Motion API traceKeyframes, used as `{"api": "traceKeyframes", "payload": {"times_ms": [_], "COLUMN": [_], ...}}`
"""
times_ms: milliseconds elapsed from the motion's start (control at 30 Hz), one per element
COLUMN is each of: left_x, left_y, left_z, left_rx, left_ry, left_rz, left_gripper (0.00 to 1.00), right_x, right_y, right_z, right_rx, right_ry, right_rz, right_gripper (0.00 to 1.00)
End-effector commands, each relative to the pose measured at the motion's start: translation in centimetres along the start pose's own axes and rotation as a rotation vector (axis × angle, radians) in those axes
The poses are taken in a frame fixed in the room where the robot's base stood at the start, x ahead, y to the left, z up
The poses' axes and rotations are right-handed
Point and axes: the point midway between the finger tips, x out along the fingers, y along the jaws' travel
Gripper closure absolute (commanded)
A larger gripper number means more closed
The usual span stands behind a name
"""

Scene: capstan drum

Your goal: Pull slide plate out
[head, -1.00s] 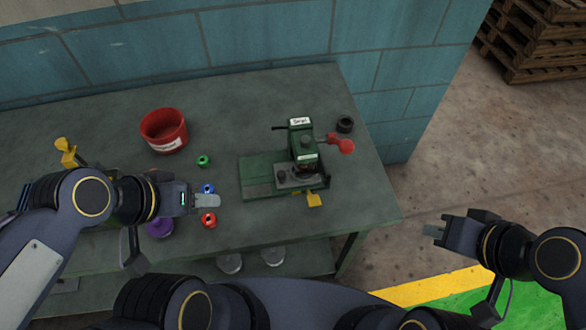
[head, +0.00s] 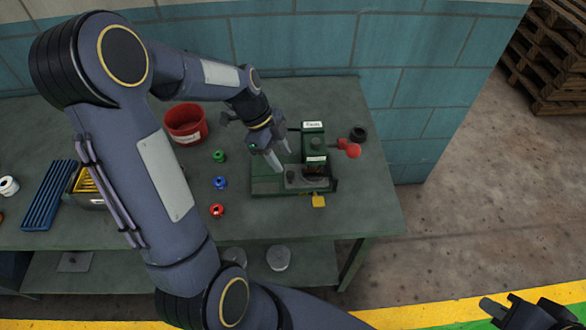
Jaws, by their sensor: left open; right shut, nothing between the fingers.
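The green machine (head: 313,145) stands on the workbench with a labelled upright block and a red-knobbed lever (head: 350,150) on its right. A grey plate (head: 303,182), which looks like the slide plate, lies low at its front. A yellow tab (head: 319,201) sticks out at the front edge. My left gripper (head: 279,157) is open and empty, pointing down over the left part of the machine's green base. I cannot tell whether its fingertips touch anything. My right gripper (head: 490,311) is shut and empty, over the floor at the lower right, far from the machine.
A red bin (head: 186,124) stands left of the machine. Green (head: 218,156), blue (head: 220,183) and red (head: 217,211) spools stand in a column. A black cup (head: 358,133) is behind the lever. A blue rack (head: 49,195) lies at left.

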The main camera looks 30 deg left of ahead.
Motion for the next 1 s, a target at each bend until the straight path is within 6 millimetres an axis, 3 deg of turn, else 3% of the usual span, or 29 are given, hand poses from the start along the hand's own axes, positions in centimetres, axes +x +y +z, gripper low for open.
{"api": "traceKeyframes", "payload": {"times_ms": [300, 700, 1000], "left_x": [4.7, 5.6, 5.5], "left_y": [0.1, 0.1, 0.1], "left_z": [-0.1, -0.1, -0.1], "left_rx": [-0.002, -0.001, -0.002], "left_ry": [0.001, 0.0, 0.0], "left_rz": [0.004, 0.0, 0.0], "left_gripper": [0.57, 0.58, 0.98], "right_x": [-0.7, -0.7, -0.7], "right_y": [-0.3, -0.3, -0.3], "right_z": [-0.3, -0.4, -0.4], "right_rx": [0.0, 0.0, 0.0], "right_ry": [0.0, 0.0, 0.0], "right_rz": [0.0, 0.0, 0.0], "right_gripper": [1.0, 1.0, 1.0]}}
